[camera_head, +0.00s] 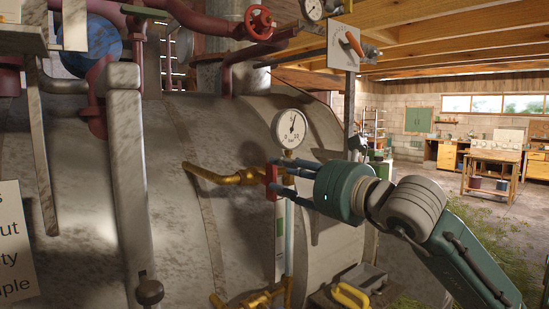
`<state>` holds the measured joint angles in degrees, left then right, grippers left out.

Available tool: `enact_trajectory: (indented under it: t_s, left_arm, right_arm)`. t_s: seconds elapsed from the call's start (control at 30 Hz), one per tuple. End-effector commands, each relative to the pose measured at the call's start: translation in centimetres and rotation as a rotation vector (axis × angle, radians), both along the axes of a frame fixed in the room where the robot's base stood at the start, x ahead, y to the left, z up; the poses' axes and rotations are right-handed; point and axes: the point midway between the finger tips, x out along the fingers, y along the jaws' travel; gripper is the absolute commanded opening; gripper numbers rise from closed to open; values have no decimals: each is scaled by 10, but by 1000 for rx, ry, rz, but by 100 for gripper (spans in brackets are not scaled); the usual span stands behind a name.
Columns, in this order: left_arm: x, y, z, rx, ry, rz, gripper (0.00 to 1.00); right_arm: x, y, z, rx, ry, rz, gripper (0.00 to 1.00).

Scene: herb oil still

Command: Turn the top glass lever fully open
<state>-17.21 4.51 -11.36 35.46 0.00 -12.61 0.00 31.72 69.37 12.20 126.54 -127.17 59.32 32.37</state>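The top glass lever is a small red handle (270,181) on the brass valve and pipe (232,178) at the top of the sight glass (280,240). It stands roughly upright in the picture. My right gripper (278,180) reaches in from the right, with its fingertips at the lever. The fingers are spread apart, one near the lever's upper end and one near its lower end. They partly cover the valve behind, and whether they touch the lever is unclear. My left gripper is not in view.
A round pressure gauge (291,128) sits just above the lever. A lower brass valve (258,299) and a yellow handle (350,296) are below. The big metal still (100,190) fills the left. A red handwheel (260,22) and a panel with an orange lever (343,47) are higher up.

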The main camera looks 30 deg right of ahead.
Motion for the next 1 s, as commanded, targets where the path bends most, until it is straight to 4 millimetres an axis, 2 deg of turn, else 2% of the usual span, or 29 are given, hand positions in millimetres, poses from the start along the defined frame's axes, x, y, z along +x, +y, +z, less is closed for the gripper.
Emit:
enact_trajectory:
  t_s: [0.03,0.23,0.6,0.8,1.0]
  left_arm:
    - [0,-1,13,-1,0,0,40]
    - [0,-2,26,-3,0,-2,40]
    - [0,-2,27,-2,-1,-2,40]
    - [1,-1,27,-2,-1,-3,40]
    - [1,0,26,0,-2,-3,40]
  right_arm:
    - [9,1,6,3,1,2,37]
    - [31,3,3,1,0,3,37]
    - [37,4,-1,-1,-1,2,37]
    - [37,4,-1,-1,-1,2,0]
    - [37,4,-1,-4,-1,2,0]
